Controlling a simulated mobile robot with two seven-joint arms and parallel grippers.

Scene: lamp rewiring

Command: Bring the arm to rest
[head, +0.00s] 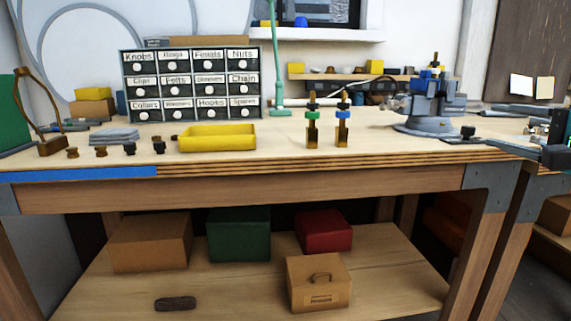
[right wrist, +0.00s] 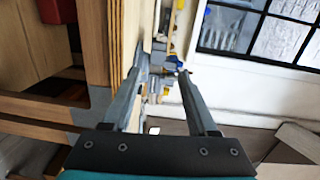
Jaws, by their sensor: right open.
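My right gripper (head: 480,124) reaches in from the right edge of the head view, near the right end of the workbench (head: 400,158). Its two fingers are spread apart, with nothing held between them. In the right wrist view the open fingers (right wrist: 162,68) point along the bench, whose edge shows on the left. The wrist view is turned sideways. A small dark piece (head: 468,132) is by the fingers in the head view; I cannot tell if they touch. My left gripper is not in view.
Two brass fittings (head: 312,130) (head: 342,130) with green and blue rings stand mid-bench. A grey vise (head: 425,122) stands left of my gripper. A yellow tray (head: 215,138), small dark parts and a labelled drawer cabinet (head: 190,84) are further left.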

